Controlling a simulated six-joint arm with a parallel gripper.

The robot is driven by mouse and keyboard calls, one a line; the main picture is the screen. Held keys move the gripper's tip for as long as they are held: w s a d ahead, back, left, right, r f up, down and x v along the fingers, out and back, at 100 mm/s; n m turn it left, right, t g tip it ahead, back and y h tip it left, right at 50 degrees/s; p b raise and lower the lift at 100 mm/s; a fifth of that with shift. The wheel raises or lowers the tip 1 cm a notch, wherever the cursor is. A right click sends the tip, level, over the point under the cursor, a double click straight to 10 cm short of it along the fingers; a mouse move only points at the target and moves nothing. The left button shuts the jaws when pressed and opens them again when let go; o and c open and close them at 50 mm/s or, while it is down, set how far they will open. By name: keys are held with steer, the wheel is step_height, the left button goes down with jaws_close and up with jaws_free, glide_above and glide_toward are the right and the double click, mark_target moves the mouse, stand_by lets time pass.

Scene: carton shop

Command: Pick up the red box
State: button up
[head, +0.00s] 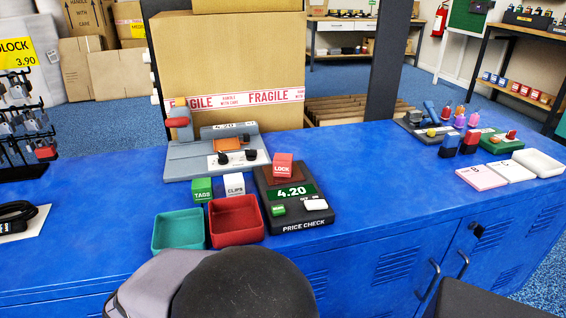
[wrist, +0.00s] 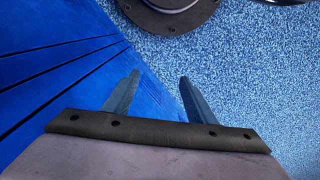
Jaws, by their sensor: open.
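The red box (head: 282,165), labelled LOCK, stands on the back part of the black price check device (head: 300,215) in the head view. The device's display reads 4.20. My gripper (wrist: 156,88) shows in the wrist view with its two fingers apart and nothing between them. It points down past the blue counter side towards the speckled blue floor, away from the red box. The red box is not in the wrist view.
A green TAGS box (head: 202,190) and a white CLIPS box (head: 234,185) stand left of the device. A teal tray (head: 178,247) and a red tray (head: 235,238) sit in front of them. A grey device (head: 187,160) stands behind.

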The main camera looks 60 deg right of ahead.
steer(key=w+d+r+m+t+p, duration=0.1)
steer(key=w+d+r+p, duration=0.15)
steer(key=r+p, duration=1.05)
steer(key=w+d+r+m+p, duration=0.1)
steer(key=w+r+m+p, duration=0.15)
steer(key=r+p, duration=1.1)
steer(key=w+d+r+m+t+p, duration=0.1)
steer(key=w+r+p, duration=0.2)
steer(key=r+p, duration=1)
steer(key=m+g+h+p, duration=0.25)
steer(key=m+g, duration=0.35)
steer(key=m, duration=2.1)
glide_toward(282, 157)
steer(key=a+x, duration=0.1)
steer(key=x, duration=0.2)
steer(key=shift+y, duration=0.35)
steer(key=shift+d+p+x, duration=0.2)
steer(key=shift+p+x, duration=0.45)
steer(key=shift+x, duration=0.6)
steer(key=shift+d+p+x, duration=0.2)
steer(key=shift+p+x, duration=0.45)
steer(key=shift+x, duration=0.6)
steer(key=shift+d+p+x, duration=0.2)
steer(key=shift+p+x, duration=0.45)
steer(key=shift+x, duration=0.6)
steer(key=shift+w+r, duration=0.1)
jaws_close()
steer(key=shift+r, duration=0.1)
